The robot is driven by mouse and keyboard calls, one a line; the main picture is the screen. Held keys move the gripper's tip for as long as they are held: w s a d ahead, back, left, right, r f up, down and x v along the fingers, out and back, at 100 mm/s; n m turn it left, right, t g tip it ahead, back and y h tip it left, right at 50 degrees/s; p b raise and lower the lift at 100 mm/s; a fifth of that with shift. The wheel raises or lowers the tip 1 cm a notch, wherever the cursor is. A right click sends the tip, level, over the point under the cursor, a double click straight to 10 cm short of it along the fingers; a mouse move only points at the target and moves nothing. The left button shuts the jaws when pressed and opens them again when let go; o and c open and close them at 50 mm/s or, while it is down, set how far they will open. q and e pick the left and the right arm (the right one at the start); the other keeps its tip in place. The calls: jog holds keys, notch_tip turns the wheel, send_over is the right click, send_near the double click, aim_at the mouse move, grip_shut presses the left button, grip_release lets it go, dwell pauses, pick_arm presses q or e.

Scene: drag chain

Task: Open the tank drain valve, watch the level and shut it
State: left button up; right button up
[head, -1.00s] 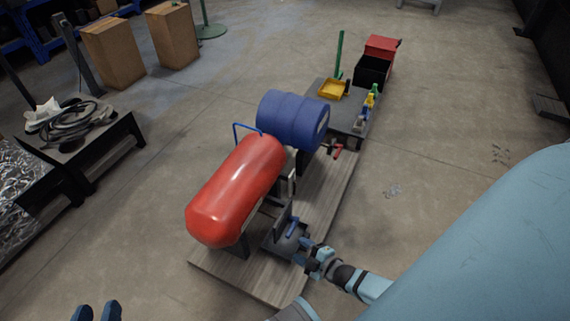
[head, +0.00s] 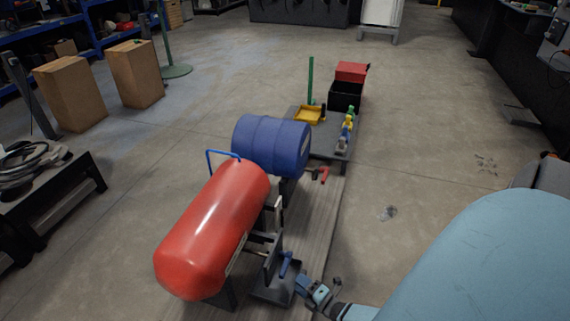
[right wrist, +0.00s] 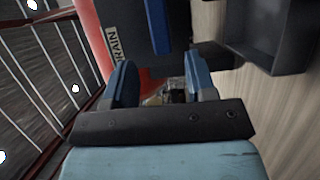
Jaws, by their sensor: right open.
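The red tank (head: 212,228) lies on a stand on a wooden platform in the head view. A blue valve handle (head: 285,265) shows near its lower right end, by a dark tray (head: 268,290). My right gripper (head: 303,284) is open just right of the handle. In the right wrist view the two blue fingers (right wrist: 157,88) are apart, with nothing clearly between them. A blue bar (right wrist: 157,22), probably the handle, stands beyond them, and a DRAIN label (right wrist: 110,47) sits on the red tank (right wrist: 88,20). The level gauge cannot be made out. My left gripper is not in view.
A blue drum (head: 270,143) lies behind the tank, with a red-handled valve (head: 323,174). Beyond it a low grey table (head: 325,140) holds a yellow tray (head: 309,114) and bottles (head: 347,128). A black bin (head: 346,95) stands farther back.

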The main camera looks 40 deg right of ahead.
aim_at(285, 272)
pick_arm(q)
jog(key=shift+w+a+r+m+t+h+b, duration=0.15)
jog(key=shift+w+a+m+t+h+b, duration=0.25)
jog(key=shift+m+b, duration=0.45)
pick_arm(e)
jog(key=shift+w+a, duration=0.15)
jog(key=shift+w, duration=1.65)
jog(key=shift+w+a, duration=0.15)
jog(key=shift+w, duration=1.65)
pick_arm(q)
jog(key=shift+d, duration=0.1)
pick_arm(e)
grip_shut()
